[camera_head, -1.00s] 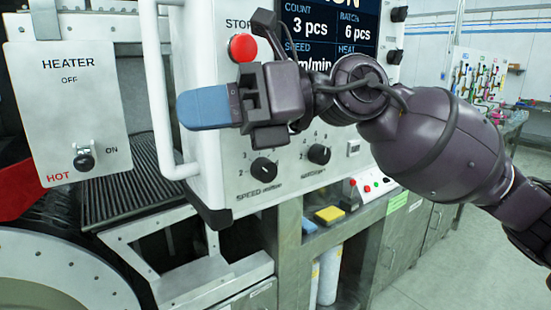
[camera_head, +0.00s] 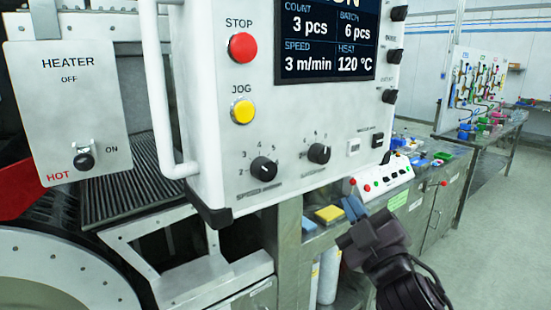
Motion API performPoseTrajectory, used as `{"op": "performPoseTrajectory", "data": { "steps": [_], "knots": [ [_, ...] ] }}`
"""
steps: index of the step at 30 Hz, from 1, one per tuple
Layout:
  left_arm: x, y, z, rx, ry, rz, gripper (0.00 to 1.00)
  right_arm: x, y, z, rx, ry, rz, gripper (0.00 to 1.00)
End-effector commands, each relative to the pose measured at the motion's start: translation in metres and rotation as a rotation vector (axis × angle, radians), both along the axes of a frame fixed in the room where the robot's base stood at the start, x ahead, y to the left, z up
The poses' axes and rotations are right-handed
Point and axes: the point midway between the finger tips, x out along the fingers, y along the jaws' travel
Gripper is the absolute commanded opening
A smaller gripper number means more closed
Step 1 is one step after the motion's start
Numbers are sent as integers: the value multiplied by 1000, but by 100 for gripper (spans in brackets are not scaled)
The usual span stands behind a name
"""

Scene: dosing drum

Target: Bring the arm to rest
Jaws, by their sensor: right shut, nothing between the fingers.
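My right gripper (camera_head: 355,208) is at the lower right of the head view, with its blue fingers shut and empty. It is in front of the bench edge, below the control panel (camera_head: 225,120) and apart from it. My right arm comes up from the bottom edge. My left gripper is not in view. The panel shows a red STOP button (camera_head: 243,47), a yellow JOG button (camera_head: 243,111), two dark knobs (camera_head: 264,168) and a screen (camera_head: 328,40) reading 3 pcs, batch 6 pcs, 3 m/min and 120 °C.
A heater box (camera_head: 67,110) with a switch hangs at the left, by a white vertical handle (camera_head: 160,90). A yellow block (camera_head: 329,214) and a small white button box (camera_head: 385,178) are on the bench. Open floor (camera_head: 500,240) lies at the right.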

Motion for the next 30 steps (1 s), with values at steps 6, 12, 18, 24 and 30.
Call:
{"op": "performPoseTrajectory", "data": {
  "steps": [6,12,18,24,30],
  "knots": [
    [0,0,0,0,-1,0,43,-21,-58,-105,167,414,-181,0],
    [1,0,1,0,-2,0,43,-73,-101,-197,299,792,-339,0],
    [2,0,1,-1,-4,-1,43,-147,-127,-269,404,1140,-478,0],
    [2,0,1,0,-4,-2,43,-201,-138,-303,463,1350,-557,0],
    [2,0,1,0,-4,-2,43,-242,-142,-322,504,1499,-609,0]
  ]
}}
